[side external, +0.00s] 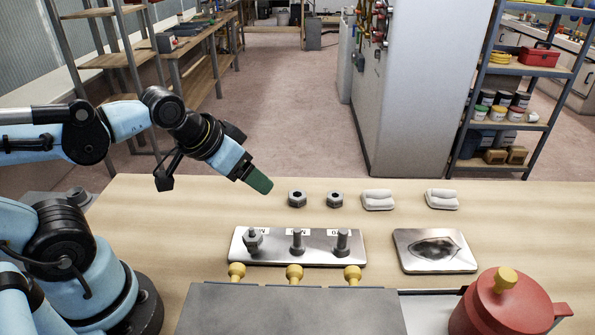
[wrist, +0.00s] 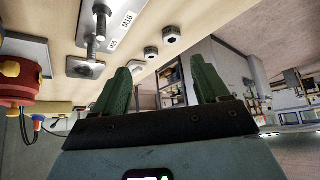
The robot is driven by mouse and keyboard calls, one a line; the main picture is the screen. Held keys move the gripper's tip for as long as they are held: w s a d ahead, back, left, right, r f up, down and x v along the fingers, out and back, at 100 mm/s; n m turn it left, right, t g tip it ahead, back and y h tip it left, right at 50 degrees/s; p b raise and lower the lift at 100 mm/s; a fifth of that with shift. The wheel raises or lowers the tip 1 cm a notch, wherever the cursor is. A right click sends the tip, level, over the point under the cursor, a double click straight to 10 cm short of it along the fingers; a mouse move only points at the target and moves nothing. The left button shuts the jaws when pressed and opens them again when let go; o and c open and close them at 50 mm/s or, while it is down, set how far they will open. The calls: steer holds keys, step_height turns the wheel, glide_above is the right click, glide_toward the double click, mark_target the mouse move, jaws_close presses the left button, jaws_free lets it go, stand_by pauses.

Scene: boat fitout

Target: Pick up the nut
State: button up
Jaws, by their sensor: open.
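Two dark grey hex nuts lie apart on the wooden bench in the side view, a left nut (side external: 297,199) and a right nut (side external: 335,200). Another nut (side external: 253,241) sits around the leftmost bolt of a metal plate (side external: 270,258); the plate's other two bolts look bare. My gripper (side external: 262,184) is above the bench, left of the loose nuts and apart from them. In the wrist view my gripper (wrist: 160,65) has its two green fingers spread with nothing between them. The loose nuts (wrist: 151,53) (wrist: 172,35) show beyond the fingertips.
Two pale soft-looking lumps (side external: 377,200) (side external: 441,199) lie right of the nuts. A metal plate with a dark jagged patch (side external: 435,262) lies at the right. A red lidded pot (side external: 505,312) and yellow-knobbed grey box (side external: 290,312) stand at the front.

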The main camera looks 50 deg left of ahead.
steer(key=m+g, duration=0.2)
steer(key=g, duration=0.5)
glide_above(297, 189)
steer(key=s+d, duration=0.1)
steer(key=d, duration=0.1)
step_height(297, 189, down, 2)
steer(key=f, duration=1.1)
steer(key=shift+s+a+f, duration=0.1)
steer(key=shift+a+f, duration=0.1)
steer(key=shift+a, duration=0.15)
steer(key=shift+c, duration=0.3)
steer(key=c, duration=1.1)
